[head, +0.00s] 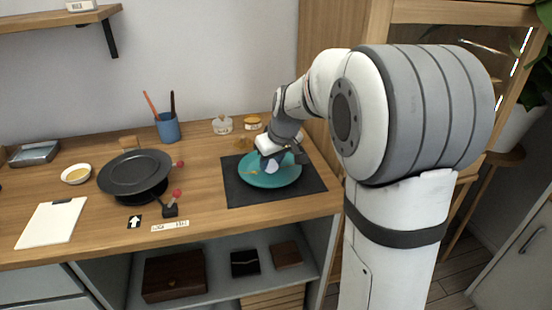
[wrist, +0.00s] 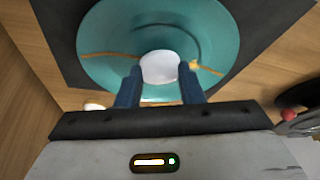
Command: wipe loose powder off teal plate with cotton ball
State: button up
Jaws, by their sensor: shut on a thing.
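The teal plate (head: 286,174) lies on a dark mat (head: 240,190) at the right end of the workbench. Gold seams run across it; in the wrist view the plate (wrist: 105,35) shows a gold line at left and another at right. My gripper (wrist: 160,82) is over the plate, its two blue fingers shut on the white cotton ball (wrist: 159,66). The cotton ball also shows in the head view (head: 271,166), low at the plate. I cannot tell whether it touches the surface. Loose powder cannot be made out clearly in either view.
A black round turntable (head: 135,174) with red knobs stands left of the mat. A blue cup (head: 168,128) holds brushes behind it. Small jars (head: 222,125) stand near the wall. A small bowl (head: 76,174) and white sheet (head: 51,222) lie at left.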

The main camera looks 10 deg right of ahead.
jog(key=shift+w+a, duration=0.25)
jog(key=shift+a, duration=0.25)
jog(key=shift+w+a, duration=0.2)
jog(key=shift+a, duration=0.25)
jog(key=shift+s+a, duration=0.5)
jog(key=shift+a, duration=0.25)
jog(key=shift+r+p, duration=0.65)
jog(key=shift+r, duration=0.1)
jog(key=shift+r+p, duration=1.55)
jog(key=shift+r, duration=0.75)
